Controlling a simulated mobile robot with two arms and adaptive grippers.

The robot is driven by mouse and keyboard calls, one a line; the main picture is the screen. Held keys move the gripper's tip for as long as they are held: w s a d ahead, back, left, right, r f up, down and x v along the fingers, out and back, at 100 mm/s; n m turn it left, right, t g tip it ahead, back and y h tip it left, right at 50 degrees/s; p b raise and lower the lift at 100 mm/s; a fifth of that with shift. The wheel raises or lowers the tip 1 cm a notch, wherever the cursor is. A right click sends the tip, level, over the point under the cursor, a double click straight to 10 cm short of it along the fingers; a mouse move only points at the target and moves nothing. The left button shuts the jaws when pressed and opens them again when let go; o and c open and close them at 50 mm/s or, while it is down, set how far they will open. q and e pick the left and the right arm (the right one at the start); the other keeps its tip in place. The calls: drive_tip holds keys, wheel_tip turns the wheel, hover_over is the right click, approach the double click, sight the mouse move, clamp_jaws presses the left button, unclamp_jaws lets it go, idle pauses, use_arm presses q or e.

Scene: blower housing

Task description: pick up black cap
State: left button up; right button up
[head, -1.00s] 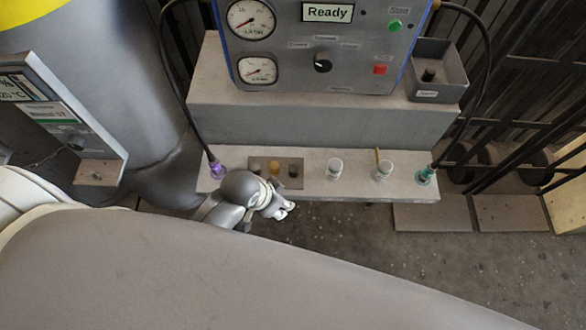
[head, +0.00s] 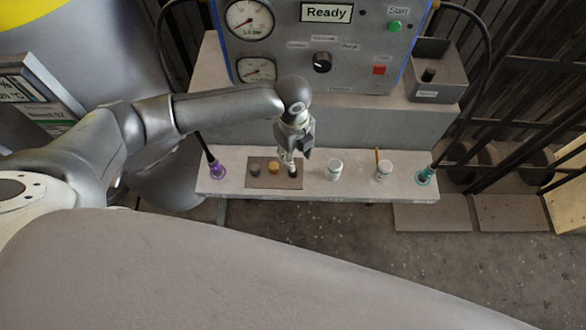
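A small brown plate (head: 263,183) on the grey ledge holds a dark grey cap (head: 255,173) at its left and a yellow cap (head: 274,167) in its middle. At its right end is a small black cap (head: 293,173), mostly hidden by my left gripper. My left gripper (head: 289,164) points down directly over the black cap, with its fingertips at or close to it. I cannot tell whether the fingers are touching or closed on it. My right gripper is not in view.
White-topped vials (head: 334,169) (head: 384,170) stand on the ledge right of the plate. A control panel (head: 340,45) rises behind. A grey bin (head: 440,82) holds a dark object.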

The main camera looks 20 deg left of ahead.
use_arm(q)
drive_tip(key=shift+w+a+f, duration=0.2)
drive_tip(key=shift+w+a, duration=0.05)
drive_tip(key=shift+a, duration=0.35)
drive_tip(key=f, duration=1)
drive_tip(key=shift+w+d, duration=0.1)
drive_tip(key=shift+d, duration=0.1)
drive_tip(key=c, duration=0.7)
